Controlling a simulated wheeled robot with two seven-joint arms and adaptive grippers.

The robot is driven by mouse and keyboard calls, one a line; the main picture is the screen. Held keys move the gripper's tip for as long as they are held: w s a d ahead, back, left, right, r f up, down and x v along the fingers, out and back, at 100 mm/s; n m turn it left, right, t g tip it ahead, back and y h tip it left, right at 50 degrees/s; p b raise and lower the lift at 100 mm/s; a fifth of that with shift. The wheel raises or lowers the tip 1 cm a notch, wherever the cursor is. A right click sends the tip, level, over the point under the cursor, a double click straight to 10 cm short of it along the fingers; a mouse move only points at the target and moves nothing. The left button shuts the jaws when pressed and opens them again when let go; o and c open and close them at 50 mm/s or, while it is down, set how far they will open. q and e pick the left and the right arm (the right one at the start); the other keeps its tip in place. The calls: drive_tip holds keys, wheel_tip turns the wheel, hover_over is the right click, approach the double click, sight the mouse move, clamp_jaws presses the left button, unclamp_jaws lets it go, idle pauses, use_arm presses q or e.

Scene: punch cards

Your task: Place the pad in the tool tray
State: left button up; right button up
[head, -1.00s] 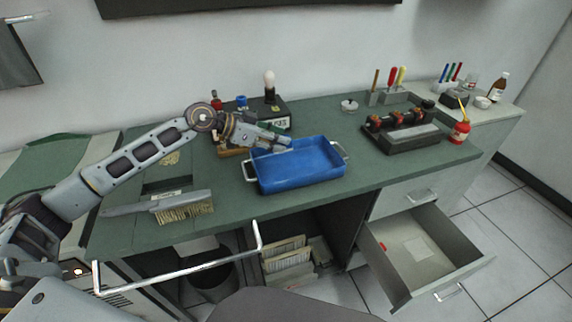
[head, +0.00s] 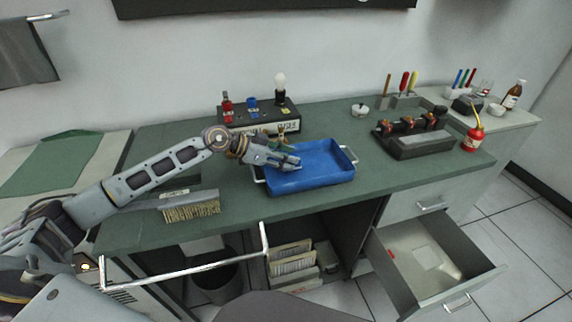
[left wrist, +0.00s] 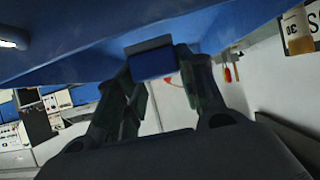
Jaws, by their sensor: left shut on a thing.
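The tool tray is the blue open tray (head: 325,178) with metal handles at its ends, on the green bench. My left gripper (head: 293,164) reaches over the tray's left part, its fingertips low over the tray floor. In the left wrist view the fingers (left wrist: 158,80) are closed on a small dark-blue block, which I take as the pad (left wrist: 152,62). The blue tray (left wrist: 85,40) fills the top of that view behind it. In the head view the fingers mostly hide the pad; I cannot tell whether it touches the floor. My right gripper is not in view.
A box with a bulb (head: 280,90) stands behind the tray. A black rack (head: 412,138) and a red oil can (head: 474,135) are at right. An open drawer (head: 430,265) juts out below right.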

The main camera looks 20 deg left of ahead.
use_arm(q)
drive_tip(key=shift+f, duration=1.4)
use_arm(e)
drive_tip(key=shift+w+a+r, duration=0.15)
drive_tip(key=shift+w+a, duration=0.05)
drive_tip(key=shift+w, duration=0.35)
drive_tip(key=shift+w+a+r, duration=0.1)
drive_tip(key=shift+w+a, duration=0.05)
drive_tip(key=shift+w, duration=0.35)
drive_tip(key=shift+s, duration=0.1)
use_arm(q)
drive_tip(key=o, duration=1)
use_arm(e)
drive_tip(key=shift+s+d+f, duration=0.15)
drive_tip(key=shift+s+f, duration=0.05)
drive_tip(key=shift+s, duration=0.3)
